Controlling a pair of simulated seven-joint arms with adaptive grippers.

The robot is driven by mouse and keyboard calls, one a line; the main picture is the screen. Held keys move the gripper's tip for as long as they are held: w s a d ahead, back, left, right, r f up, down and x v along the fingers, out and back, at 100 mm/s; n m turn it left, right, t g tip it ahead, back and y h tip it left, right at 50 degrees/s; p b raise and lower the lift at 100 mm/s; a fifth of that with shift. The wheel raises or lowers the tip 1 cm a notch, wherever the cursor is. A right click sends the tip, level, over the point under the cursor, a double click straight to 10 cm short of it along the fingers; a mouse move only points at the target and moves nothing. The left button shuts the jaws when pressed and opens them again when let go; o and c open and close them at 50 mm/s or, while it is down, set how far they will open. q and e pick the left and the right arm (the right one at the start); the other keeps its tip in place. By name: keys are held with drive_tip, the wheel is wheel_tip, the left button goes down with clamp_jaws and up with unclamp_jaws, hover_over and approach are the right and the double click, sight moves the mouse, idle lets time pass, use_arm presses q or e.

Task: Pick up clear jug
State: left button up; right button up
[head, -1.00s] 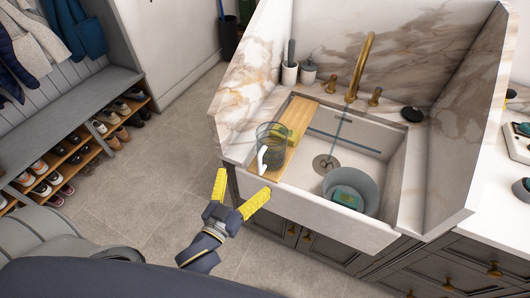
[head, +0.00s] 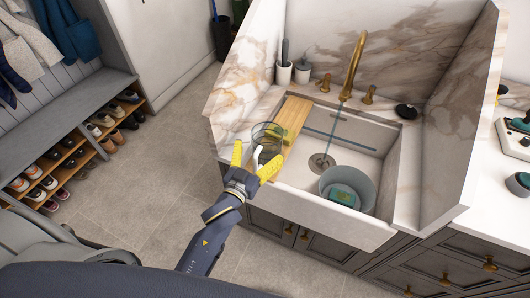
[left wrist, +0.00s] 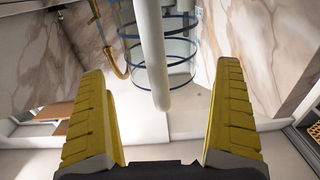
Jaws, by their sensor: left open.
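The clear jug (head: 269,136) stands upright on the left side of the sink, at the wooden board, with its pale handle (head: 257,155) facing me. In the left wrist view the glass jug (left wrist: 180,45) with dark blue rings is at the top, and its white handle (left wrist: 153,55) hangs down between my fingers. My left gripper (head: 255,155) is open, with its yellow fingers at either side of the handle in the head view. The left wrist view shows clear gaps between the handle and both fingers (left wrist: 162,75). Part of the jug's lower body is hidden by the gripper.
The wooden board (head: 292,115) lies across the sink (head: 350,135). A grey-blue basin (head: 365,182) with a teal item sits in the sink. A brass tap (head: 354,65) rises behind. Marble side walls (head: 243,82) flank the sink.

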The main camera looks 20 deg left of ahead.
use_arm(q)
drive_tip(key=w, duration=0.5)
drive_tip(key=shift+w+d, duration=0.15)
drive_tip(key=shift+d, duration=0.05)
drive_tip(key=c, duration=1.4)
